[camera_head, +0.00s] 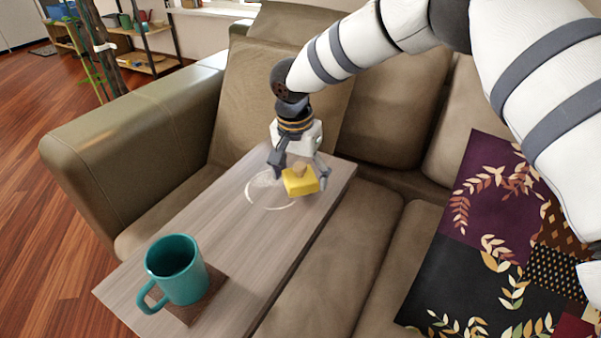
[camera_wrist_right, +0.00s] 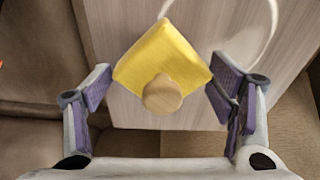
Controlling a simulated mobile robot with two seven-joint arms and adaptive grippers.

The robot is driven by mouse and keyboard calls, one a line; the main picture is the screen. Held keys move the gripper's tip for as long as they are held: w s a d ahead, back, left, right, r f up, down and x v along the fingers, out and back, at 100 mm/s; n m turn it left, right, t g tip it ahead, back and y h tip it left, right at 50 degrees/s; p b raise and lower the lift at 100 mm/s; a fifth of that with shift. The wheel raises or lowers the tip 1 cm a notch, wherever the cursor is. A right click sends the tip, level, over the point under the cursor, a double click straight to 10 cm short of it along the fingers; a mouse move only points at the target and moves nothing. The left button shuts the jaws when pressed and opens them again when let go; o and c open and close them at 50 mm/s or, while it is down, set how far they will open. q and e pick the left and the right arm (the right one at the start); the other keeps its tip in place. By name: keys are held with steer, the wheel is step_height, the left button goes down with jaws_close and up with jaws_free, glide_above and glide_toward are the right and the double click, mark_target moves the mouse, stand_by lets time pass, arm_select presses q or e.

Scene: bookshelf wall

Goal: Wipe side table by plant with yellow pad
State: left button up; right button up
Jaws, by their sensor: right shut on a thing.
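The side table is a long grey-brown wooden top (camera_head: 230,235) across the sofa; it also shows in the wrist view (camera_wrist_right: 115,25). A pale ring mark (camera_head: 285,206) is on its far half, with a whitish smear at its upper left. My right gripper (camera_head: 299,177) is over this far half. It is shut on the yellow pad (camera_head: 301,184), with its fingers at opposite sides of the pad. In the wrist view the pad (camera_wrist_right: 165,55) has a round wooden knob (camera_wrist_right: 162,95) between the fingers. I cannot tell whether the pad touches the table. My left gripper is out of view.
A teal mug (camera_head: 177,272) stands on a brown coaster (camera_head: 212,293) at the table's near end. The tan sofa (camera_head: 150,120) surrounds the table. A patterned blanket (camera_head: 490,240) lies at right. A plant (camera_head: 107,55) and a shelf (camera_head: 150,60) stand at the back left.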

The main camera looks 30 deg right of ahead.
steer(key=shift+f+b, duration=0.3)
steer(key=shift+f, duration=0.7)
